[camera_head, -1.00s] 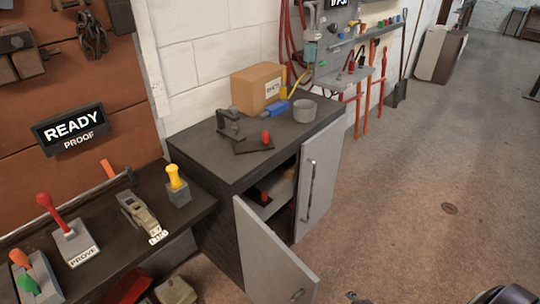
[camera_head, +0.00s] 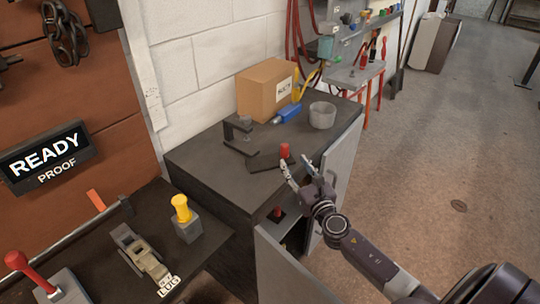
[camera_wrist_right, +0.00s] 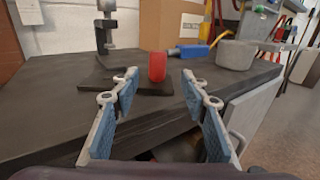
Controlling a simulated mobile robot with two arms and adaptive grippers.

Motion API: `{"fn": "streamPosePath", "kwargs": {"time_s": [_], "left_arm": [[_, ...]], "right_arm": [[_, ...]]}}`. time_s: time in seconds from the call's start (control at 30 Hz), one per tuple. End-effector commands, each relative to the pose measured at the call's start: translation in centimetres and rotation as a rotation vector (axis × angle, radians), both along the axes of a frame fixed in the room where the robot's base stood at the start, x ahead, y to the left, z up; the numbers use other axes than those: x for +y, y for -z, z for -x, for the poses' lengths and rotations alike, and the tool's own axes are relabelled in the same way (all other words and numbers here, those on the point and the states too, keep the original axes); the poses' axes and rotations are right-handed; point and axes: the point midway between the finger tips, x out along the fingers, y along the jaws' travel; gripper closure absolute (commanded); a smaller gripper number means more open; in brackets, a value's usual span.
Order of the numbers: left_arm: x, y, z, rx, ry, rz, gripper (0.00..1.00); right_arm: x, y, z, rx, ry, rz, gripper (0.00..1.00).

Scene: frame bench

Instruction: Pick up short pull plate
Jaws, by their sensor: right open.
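A flat dark plate (camera_head: 262,163) with an upright red knob (camera_head: 285,151) lies on the cabinet top near its front edge. It fits the pull plate, though I cannot tell its length class. In the right wrist view the plate (camera_wrist_right: 108,82) lies just ahead, its red knob (camera_wrist_right: 157,66) seen between the fingertips. My right gripper (camera_head: 298,164) is open and empty, just in front of the knob. A second red knob (camera_head: 277,214) shows inside the cabinet, mostly hidden. My left gripper is not in view.
On the cabinet top (camera_head: 212,160) stand a dark clamp-like bracket (camera_head: 238,136), a cardboard box (camera_head: 265,88), a blue tool (camera_head: 288,112) and a grey cup (camera_head: 322,115). The cabinet doors (camera_head: 283,270) stand open. A bench with a yellow-handled block (camera_head: 187,226) is at left.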

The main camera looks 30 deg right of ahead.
Motion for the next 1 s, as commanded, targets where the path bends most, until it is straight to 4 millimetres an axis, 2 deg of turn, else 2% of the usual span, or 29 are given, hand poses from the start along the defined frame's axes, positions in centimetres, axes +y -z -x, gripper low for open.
{"fn": "streamPosePath", "kwargs": {"time_s": [0.27,0.4,0.53,0.87,1.0], "left_arm": [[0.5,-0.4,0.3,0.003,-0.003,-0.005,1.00],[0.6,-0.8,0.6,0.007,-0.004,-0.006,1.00],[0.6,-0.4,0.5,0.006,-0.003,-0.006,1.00],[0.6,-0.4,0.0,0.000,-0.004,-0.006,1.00],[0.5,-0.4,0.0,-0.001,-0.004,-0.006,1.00]], "right_arm": [[-0.4,-0.3,-2.8,-0.001,0.001,-0.004,0.59],[-0.4,-0.7,-4.9,-0.001,0.002,-0.005,0.59],[-0.7,-0.4,-6.4,0.001,0.001,-0.005,0.59],[-0.8,-0.4,-7.0,0.002,0.000,-0.005,0.59],[-0.8,-0.4,-7.0,0.002,0.000,-0.005,0.73]]}}
